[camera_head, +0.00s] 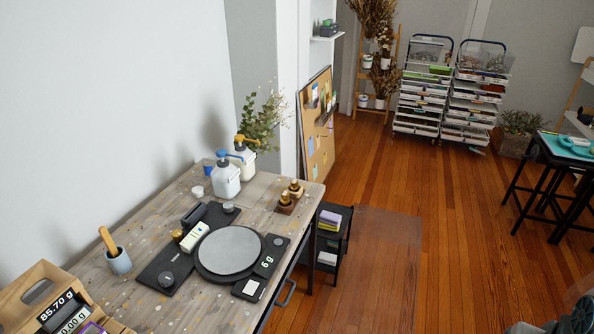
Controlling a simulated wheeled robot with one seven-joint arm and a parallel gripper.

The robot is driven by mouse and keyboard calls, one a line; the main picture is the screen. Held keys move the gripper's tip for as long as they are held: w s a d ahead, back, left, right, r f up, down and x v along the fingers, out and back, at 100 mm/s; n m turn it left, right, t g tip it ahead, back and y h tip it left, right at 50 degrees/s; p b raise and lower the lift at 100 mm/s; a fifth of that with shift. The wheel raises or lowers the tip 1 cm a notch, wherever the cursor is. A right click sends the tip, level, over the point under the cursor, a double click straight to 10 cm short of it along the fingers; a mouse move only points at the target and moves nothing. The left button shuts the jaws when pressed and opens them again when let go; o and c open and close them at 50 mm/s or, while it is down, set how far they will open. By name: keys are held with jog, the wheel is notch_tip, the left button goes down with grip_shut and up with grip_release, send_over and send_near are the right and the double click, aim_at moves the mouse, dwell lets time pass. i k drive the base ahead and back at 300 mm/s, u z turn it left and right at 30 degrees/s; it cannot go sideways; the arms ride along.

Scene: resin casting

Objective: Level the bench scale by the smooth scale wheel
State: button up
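The bench scale (275,249) is black and stands on the worktable, with a round grey plate (230,250) on a dark disc. Its display (267,261) appears to read "6 g". A round dark knob (167,279) sits at the front left on a flat black part. Another round grey-topped knob (229,207) stands at the back. I cannot tell which of them is the smooth wheel, or see any surface texture. No level bubble can be made out.
On the worktable (150,308) are two pump bottles (225,178), a cup with a wooden tool (118,261), brass pieces on a wooden block (286,203) and a wooden box with displays (40,270). A black shelf cart (330,243) stands beside it. Floor (440,240) to the right is open.

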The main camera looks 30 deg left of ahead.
aim_at(228, 207)
jog(key=u, duration=0.25)
jog(key=i, duration=1.45)
jog(key=u, duration=1.7)
jog(key=i, duration=0.8)
jog(key=u, duration=0.65)
